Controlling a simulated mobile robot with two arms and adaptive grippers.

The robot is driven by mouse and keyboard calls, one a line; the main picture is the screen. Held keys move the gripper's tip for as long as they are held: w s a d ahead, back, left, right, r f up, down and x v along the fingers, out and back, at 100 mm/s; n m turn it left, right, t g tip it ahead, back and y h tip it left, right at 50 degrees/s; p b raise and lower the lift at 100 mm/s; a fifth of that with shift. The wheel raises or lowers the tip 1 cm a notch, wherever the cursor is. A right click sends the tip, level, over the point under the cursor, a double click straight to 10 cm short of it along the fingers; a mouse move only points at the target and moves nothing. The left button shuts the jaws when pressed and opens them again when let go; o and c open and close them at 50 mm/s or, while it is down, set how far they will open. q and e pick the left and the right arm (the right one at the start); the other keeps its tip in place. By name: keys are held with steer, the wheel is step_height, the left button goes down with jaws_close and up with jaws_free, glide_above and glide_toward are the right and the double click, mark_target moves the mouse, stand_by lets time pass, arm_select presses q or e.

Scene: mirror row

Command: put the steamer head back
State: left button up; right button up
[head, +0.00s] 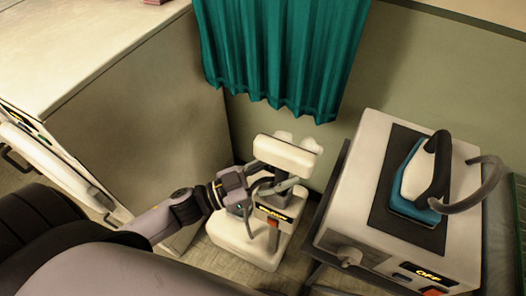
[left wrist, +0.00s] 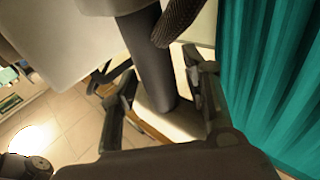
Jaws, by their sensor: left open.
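The steamer head (head: 286,155) is a pale, wide block above the white steamer base (head: 238,241), in front of the wall. In the left wrist view the pale head (left wrist: 112,6) is at the top, with a dark handle (left wrist: 155,65) running down from it. My left gripper (head: 272,186) is just below the head in the head view. In the left wrist view its open fingers (left wrist: 158,98) stand on either side of the handle. Whether they touch it I cannot tell. My right gripper is not in view. My gripper partly hides the handle.
A teal curtain (head: 285,55) hangs behind the steamer. A white cabinet (head: 85,50) stands left. At right, an iron (head: 415,185) rests on a dark mat on a pale box-shaped station (head: 352,225). A dark ribbed hose (left wrist: 182,18) runs close to the handle.

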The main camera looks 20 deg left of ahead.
arm_select(q)
steer(key=shift+r, duration=0.25)
steer(key=b+v, duration=0.1)
steer(key=v, duration=1)
steer(key=a+f+n+y, duration=0.2)
steer(key=a+f+y, duration=0.2)
steer(key=f, duration=0.6)
steer(key=a+f+n+y, duration=0.3)
steer(key=a+f+y, duration=0.15)
steer(key=f, duration=0.65)
steer(key=a+f+n+y, duration=0.2)
steer(key=a+f+y, duration=0.2)
steer(key=f, duration=0.6)
steer(key=s+f+n+g+y, duration=0.15)
steer(key=s+f+g, duration=0.5)
steer(key=f, duration=0.75)
steer(key=s+d+f+g, duration=0.3)
steer(key=s+d+f, duration=0.1)
steer(key=s, duration=0.5)
steer(key=s+d+f+m+g, duration=0.1)
steer(key=s+d+f+g, duration=0.2)
steer(key=s+f, duration=0.4)
steer(key=shift+s+d+f, duration=0.15)
steer(key=shift+s+d, duration=0.7)
steer(key=shift+s, duration=0.05)
